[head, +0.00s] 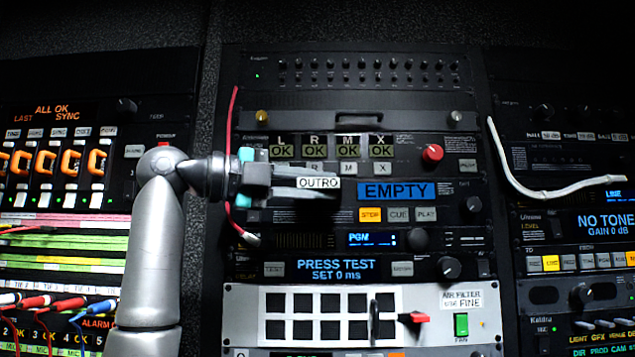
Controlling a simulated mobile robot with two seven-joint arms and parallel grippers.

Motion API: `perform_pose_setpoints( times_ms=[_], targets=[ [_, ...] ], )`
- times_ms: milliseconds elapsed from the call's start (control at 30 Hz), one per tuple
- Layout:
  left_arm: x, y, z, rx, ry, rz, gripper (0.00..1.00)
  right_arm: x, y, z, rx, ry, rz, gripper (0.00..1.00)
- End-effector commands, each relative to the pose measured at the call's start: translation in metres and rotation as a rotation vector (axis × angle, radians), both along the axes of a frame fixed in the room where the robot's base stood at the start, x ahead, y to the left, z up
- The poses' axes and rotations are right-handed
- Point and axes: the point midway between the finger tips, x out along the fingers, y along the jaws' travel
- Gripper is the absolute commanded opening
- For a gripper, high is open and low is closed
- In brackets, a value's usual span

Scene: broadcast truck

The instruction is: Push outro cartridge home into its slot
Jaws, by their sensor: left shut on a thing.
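The outro cartridge (318,183) shows as a white label reading OUTRO, at the tip of my left gripper (293,181). My left gripper comes in from the left and is shut on the cartridge, in front of the cartridge player panel. A blue display (396,191) reading EMPTY is just right of the cartridge. The slot is hidden behind my gripper and the cartridge, so I cannot tell how deep the cartridge sits. My right gripper is not in view.
Orange, CUE and PLAY buttons (398,214) lie below the display. A red knob (432,153) sits above right. A red cable (229,150) hangs behind my left wrist. A white cable (520,180) hangs on the right rack. The space right of the gripper is clear.

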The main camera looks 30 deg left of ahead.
Motion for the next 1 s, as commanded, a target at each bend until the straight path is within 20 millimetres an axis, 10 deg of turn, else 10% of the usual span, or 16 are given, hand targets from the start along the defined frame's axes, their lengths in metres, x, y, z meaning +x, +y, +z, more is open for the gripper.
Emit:
perform_pose_setpoints(
  times_ms=[1000],
  targets=[
    [0.022, 0.014, 0.000, -0.001, -0.001, 0.000, 0.00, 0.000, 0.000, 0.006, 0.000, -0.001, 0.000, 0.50]
  ],
)
